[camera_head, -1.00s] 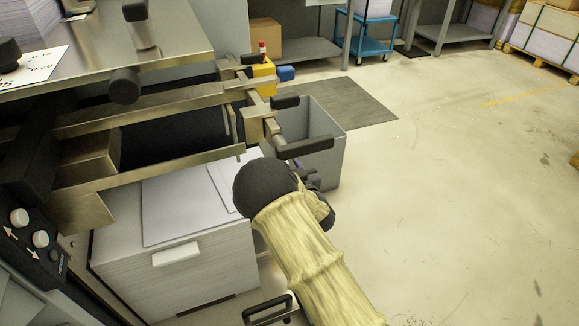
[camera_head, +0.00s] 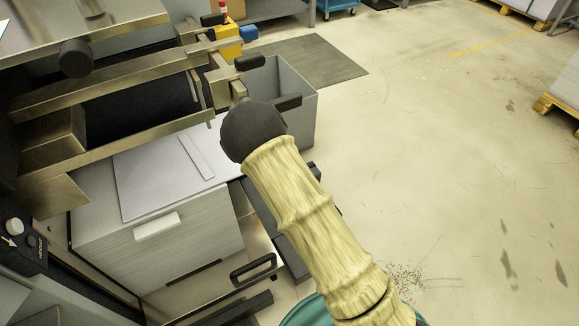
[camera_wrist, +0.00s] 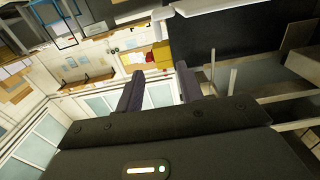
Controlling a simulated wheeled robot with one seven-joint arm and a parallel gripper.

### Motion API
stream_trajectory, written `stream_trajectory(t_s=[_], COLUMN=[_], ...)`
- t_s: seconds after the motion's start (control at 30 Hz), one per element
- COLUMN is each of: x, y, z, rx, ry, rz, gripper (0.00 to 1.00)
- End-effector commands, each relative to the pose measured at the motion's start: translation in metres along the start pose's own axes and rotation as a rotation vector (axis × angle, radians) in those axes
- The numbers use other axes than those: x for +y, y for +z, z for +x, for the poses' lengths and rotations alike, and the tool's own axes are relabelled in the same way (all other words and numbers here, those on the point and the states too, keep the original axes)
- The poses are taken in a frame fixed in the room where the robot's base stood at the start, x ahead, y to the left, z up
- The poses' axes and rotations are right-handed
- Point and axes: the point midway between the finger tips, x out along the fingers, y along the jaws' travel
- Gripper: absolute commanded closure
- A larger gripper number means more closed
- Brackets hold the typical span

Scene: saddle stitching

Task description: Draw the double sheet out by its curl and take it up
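In the head view a flat white sheet (camera_head: 150,180) lies on top of the pale stack or cabinet under the machine, with a narrow pale strip (camera_head: 196,157) on it. I cannot make out a curl, or whether this is the double sheet. My arm's dark wrist end hides my gripper in that view. In the wrist view my gripper (camera_wrist: 160,88) has its two dark fingers apart, with no sheet between them. The fingers point toward the room, near the machine's dark panel (camera_wrist: 245,50).
Steel machine rails (camera_head: 120,80) with black knobs stand just left of my wrist. A grey bin (camera_head: 300,118) stands behind it. A yellow block (camera_head: 228,40) sits by the rail end. A black handle (camera_head: 253,267) juts out low in front.

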Motion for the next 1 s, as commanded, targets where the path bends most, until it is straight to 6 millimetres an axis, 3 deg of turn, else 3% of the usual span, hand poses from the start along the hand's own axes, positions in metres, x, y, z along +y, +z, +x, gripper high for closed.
stream_trajectory(t_s=[0.1, 0.3, 0.83, 1.0], x=[0.001, 0.001, 0.001, 0.016], y=[0.001, 0.000, 0.000, -0.001], z=[-0.020, -0.035, -0.034, -0.033], rx=[-0.004, -0.001, -0.001, -0.045], ry=[0.004, 0.002, 0.004, 0.062], rz=[-0.001, 0.000, 0.000, 0.008], gripper=[0.63, 0.63, 0.63, 0.63])
